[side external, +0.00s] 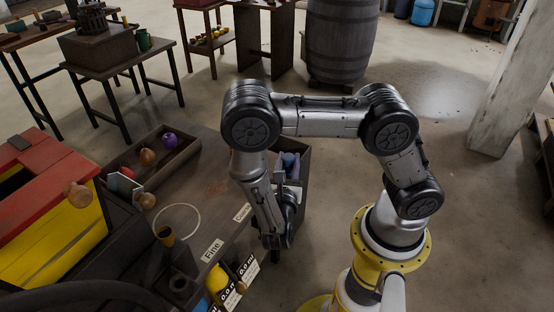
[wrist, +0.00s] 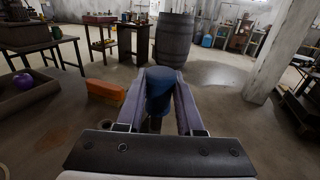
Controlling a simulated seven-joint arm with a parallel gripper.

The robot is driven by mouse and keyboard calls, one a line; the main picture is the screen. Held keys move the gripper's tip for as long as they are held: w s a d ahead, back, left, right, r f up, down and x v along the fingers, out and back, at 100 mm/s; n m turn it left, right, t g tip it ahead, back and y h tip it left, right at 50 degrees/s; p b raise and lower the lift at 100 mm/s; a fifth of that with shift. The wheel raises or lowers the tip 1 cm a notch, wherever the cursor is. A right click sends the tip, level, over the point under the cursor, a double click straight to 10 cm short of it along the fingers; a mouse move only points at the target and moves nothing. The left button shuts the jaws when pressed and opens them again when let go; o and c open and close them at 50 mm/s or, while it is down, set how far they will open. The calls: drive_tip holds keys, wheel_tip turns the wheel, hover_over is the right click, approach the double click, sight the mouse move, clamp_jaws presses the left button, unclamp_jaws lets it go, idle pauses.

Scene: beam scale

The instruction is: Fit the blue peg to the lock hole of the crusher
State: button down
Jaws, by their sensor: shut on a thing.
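My gripper (wrist: 163,76) is shut on the blue peg (wrist: 159,93), which sits between its two pale purple-grey fingers in the wrist view. The fingers point roughly level towards the barrel. In the side view, my arm hides much of the grip; a bluish shape shows beside the forearm, in front of a dark box. A red and yellow machine (side external: 50,235) with round wooden knobs stands at the left of the side view. I cannot tell whether it is the crusher, and I cannot make out a lock hole.
A wooden tray (side external: 185,157) holds a purple ball (side external: 169,139) and other round pieces. An orange block (wrist: 105,91) lies left of my gripper. The barrel (side external: 340,45) stands farther back.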

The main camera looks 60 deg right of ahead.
drive_tip(key=s+r+m+g, duration=0.2)
drive_tip(key=s+m+g, duration=0.7)
drive_tip(key=s+g, duration=0.4)
drive_tip(key=s+a+f+m+g+y, duration=0.1)
drive_tip(key=s+a+m+g+y, duration=0.2)
drive_tip(key=a+m+g+y, duration=0.3)
drive_tip(key=s+a+m+g+y, duration=0.2)
drive_tip(key=a+m+g+y, duration=0.3)
drive_tip(key=a, duration=0.4)
drive_tip(key=w+a+r+m+t+y, duration=0.1)
drive_tip(key=w+a+m+y, duration=0.25)
drive_tip(key=a+y, duration=0.35)
drive_tip(key=w+a+r+m+y, duration=0.1)
drive_tip(key=w+a+m+y, duration=0.1)
drive_tip(key=a+m+y, duration=0.35)
drive_tip(key=w+a+r+m+t+y, duration=0.3)
drive_tip(key=w+a+r+t+y, duration=0.1)
drive_tip(key=w, duration=0.4)
drive_tip(key=w+a+r+m+t+y, duration=0.4)
drive_tip(key=w+a+r+t+y, duration=0.1)
drive_tip(key=w+a, duration=0.1)
drive_tip(key=shift+w+a+y, duration=0.2)
drive_tip(key=shift+w+y, duration=0.15)
drive_tip(key=shift+w, duration=0.5)
drive_tip(key=shift+d, duration=0.1)
